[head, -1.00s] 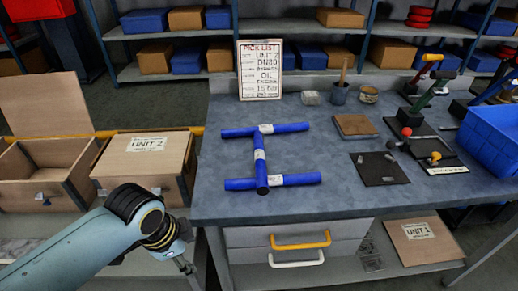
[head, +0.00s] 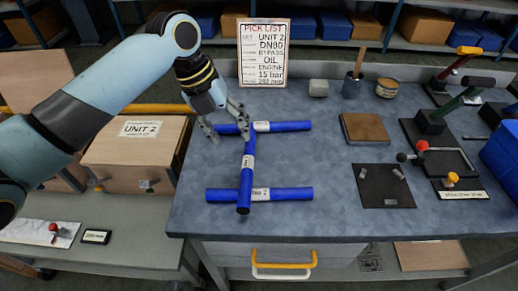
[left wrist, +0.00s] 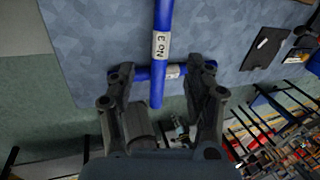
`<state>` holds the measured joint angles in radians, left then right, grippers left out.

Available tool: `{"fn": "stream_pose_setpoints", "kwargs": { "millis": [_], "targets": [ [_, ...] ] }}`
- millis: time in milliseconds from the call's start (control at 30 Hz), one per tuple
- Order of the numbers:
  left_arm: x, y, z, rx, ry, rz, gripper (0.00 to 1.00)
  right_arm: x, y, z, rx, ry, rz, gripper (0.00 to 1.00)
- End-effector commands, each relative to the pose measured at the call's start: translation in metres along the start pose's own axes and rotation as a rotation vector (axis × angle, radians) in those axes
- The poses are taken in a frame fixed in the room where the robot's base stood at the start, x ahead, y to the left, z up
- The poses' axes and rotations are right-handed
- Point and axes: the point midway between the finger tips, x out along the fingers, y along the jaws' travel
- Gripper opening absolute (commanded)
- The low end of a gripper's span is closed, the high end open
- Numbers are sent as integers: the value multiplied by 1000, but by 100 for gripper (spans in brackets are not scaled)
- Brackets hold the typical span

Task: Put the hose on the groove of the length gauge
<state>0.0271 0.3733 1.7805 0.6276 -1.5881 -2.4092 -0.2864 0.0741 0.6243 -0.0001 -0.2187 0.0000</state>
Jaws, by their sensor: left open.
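Three blue hoses with white labels lie on the grey bench: a far crosswise hose (head: 292,126), a lengthwise hose (head: 246,178) marked NO 3, and a near crosswise hose (head: 290,194). The lengthwise hose rests across the other two. My left gripper (head: 228,127) is open over the left part of the far hose, by the far end of the lengthwise one. In the left wrist view, the lengthwise hose (left wrist: 163,20) runs into the space between the open fingers. Contact cannot be told. I cannot tell for sure which item is the length gauge. My right gripper is not in view.
A pick list board (head: 263,52) stands at the back. A brown board (head: 364,128), a dark mat (head: 384,187) with small parts, and a black tray (head: 448,162) lie right. Lever tools and a blue bin (head: 503,150) are further right. Wooden UNIT 2 box (head: 135,150) stands left.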

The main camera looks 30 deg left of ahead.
Motion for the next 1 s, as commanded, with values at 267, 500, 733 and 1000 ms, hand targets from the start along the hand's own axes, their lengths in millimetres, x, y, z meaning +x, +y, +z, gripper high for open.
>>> {"fn": "stream_pose_setpoints", "kwargs": {
  "millis": [267,500,733,1000],
  "targets": [
    [38,-2,1,43,9,-4,52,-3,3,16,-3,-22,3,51],
    [59,-2,2,43,8,-3,52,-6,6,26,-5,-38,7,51],
    [94,-2,2,42,8,-3,52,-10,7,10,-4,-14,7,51],
    [106,-2,3,45,5,-2,52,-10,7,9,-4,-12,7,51]
  ]
}}
